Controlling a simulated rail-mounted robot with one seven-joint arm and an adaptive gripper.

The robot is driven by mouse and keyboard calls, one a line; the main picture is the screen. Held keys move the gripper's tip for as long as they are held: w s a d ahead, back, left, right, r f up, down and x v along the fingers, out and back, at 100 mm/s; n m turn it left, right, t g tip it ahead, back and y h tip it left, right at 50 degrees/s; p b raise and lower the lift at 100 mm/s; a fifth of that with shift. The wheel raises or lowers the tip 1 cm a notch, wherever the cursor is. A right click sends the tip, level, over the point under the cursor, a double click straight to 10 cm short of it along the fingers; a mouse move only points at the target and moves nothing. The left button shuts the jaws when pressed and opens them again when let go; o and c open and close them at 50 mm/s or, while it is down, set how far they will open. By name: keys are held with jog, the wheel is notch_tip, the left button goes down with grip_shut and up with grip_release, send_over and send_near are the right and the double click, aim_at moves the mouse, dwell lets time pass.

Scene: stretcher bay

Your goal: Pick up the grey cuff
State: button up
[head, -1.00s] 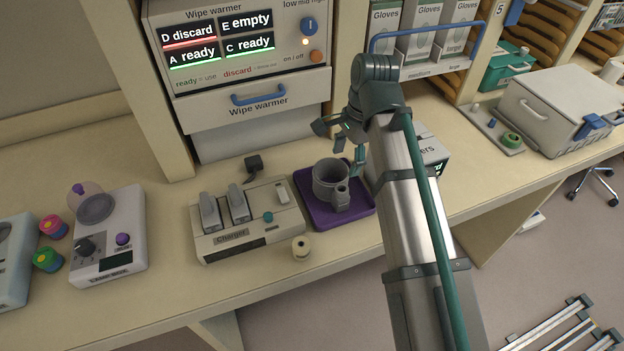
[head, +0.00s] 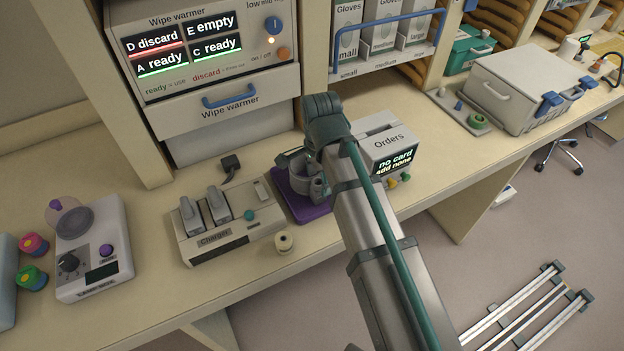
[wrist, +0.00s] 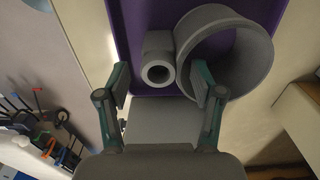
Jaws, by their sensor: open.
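The grey cuff, a wide ring with a short tube on its side, rests on the purple tray (head: 306,210). In the head view the cuff (head: 285,164) is partly hidden by my arm and gripper. In the wrist view the cuff's ring (wrist: 262,62) is at the upper right and its tube is near the middle. My gripper (wrist: 160,80) is open, one finger on each side of the tube in this view. The right finger overlaps the ring's near edge; I cannot tell whether it touches. In the head view my gripper's fingers are mostly hidden.
The charger (head: 238,222) stands left of the tray, with a small cream spool (head: 284,243) in front. The Orders box (head: 388,143) stands close on the right, behind my arm. The wipe warmer (head: 222,108) rises behind. The bench's front edge is near the tray.

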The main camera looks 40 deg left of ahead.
jog(key=shift+s+f+p, duration=0.1)
jog(key=shift+f+p, duration=0.5)
jog(key=shift+f, duration=1.4)
jog(key=c, duration=1.2)
jog(key=shift+r, duration=0.15)
jog(key=shift+c, duration=0.2)
